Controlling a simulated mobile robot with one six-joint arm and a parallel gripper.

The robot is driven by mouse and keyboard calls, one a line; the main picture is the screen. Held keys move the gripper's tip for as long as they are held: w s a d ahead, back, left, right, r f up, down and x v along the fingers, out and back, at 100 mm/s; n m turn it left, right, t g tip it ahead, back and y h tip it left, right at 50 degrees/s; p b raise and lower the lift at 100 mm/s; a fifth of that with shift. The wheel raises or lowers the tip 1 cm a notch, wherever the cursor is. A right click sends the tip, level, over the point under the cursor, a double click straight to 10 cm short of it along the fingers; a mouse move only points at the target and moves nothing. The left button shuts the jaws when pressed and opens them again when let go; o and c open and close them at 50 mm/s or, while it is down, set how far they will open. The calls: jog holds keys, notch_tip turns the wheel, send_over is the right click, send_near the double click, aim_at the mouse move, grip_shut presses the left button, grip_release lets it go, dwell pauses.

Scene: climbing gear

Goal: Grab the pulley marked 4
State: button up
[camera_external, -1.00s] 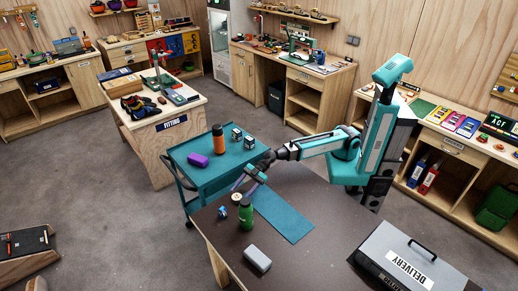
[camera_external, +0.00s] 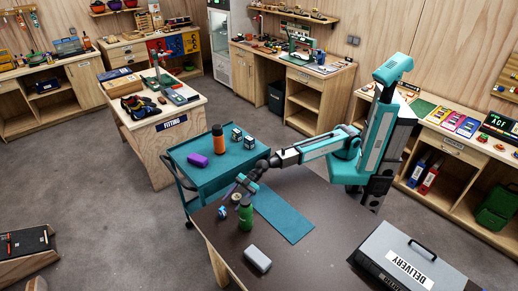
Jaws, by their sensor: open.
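No mark 4 can be read in this view, so I cannot tell which thing is the pulley. A small round pale thing (camera_external: 236,197) and a small blue thing (camera_external: 222,212) lie close together on the dark table (camera_external: 290,254). Two small grey-and-white blocks (camera_external: 236,134) stand on the teal cart, too small to read. My gripper (camera_external: 236,190) is open and points down over the table's far left corner. Its fingertips are just above or beside the round pale thing; whether they touch cannot be told.
A green bottle (camera_external: 246,217) stands close in front of my gripper.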

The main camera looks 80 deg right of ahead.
jog(key=shift+p+x, duration=0.55)
jog(key=shift+x, duration=2.05)
jog(key=shift+c, duration=0.2)
jog(key=c, duration=1.1)
jog(key=shift+r, duration=0.2)
jog(key=shift+c, duration=0.2)
jog(key=shift+r, duration=1.7)
jog(key=s+d, duration=0.2)
jog(key=s, duration=0.1)
jog(key=s+d+b, duration=0.1)
jog(key=s+d, duration=0.2)
jog(key=s, duration=0.1)
jog(key=s+d+r+b, duration=0.1)
jog(key=s+d, duration=0.2)
jog(key=shift+s, duration=0.35)
jog(key=shift+f+b, duration=0.1)
jog(key=shift+b, duration=0.45)
